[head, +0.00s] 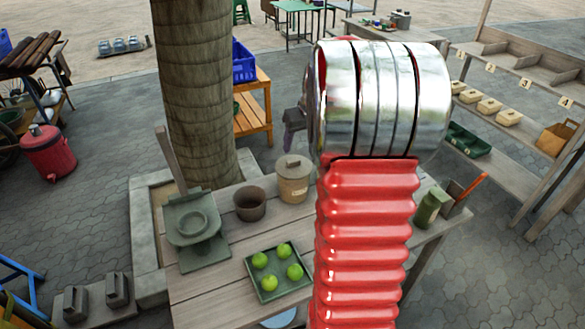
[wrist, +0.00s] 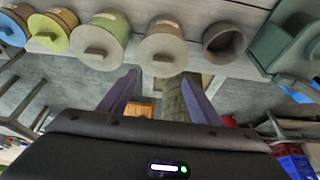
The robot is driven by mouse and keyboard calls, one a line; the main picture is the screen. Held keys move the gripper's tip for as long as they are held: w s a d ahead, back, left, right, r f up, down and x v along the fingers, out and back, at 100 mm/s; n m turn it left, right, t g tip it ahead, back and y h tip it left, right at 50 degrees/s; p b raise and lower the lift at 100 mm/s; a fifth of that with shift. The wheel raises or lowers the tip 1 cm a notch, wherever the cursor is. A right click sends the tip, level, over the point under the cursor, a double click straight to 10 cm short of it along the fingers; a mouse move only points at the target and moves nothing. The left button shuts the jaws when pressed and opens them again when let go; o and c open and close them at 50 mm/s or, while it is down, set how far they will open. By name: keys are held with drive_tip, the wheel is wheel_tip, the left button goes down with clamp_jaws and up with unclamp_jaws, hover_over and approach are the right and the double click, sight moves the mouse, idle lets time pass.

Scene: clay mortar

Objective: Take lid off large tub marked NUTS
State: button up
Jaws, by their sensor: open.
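A beige tub (head: 293,184) with a knobbed lid (head: 293,166) stands on the wooden table in the head view; its small label is too small to read. I cannot read NUTS on any. The lids are on. My gripper (wrist: 159,80) is open and empty, its purple fingers spread below the beige tub's lid knob in the picture, apparently apart from it.
A tree trunk (head: 195,90) rises behind. My red arm hides the table's middle right.

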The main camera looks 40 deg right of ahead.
sight(293, 160)
drive_tip(key=x, duration=0.4)
drive_tip(key=shift+f, duration=0.1)
drive_tip(key=shift+a+x, duration=0.15)
drive_tip(key=shift+x, duration=1.1)
drive_tip(key=shift+a+x, duration=0.1)
drive_tip(key=shift+x, duration=1.2)
drive_tip(key=shift+w, duration=0.1)
drive_tip(key=c, duration=1.1)
wheel_tip(293, 160, up, 10)
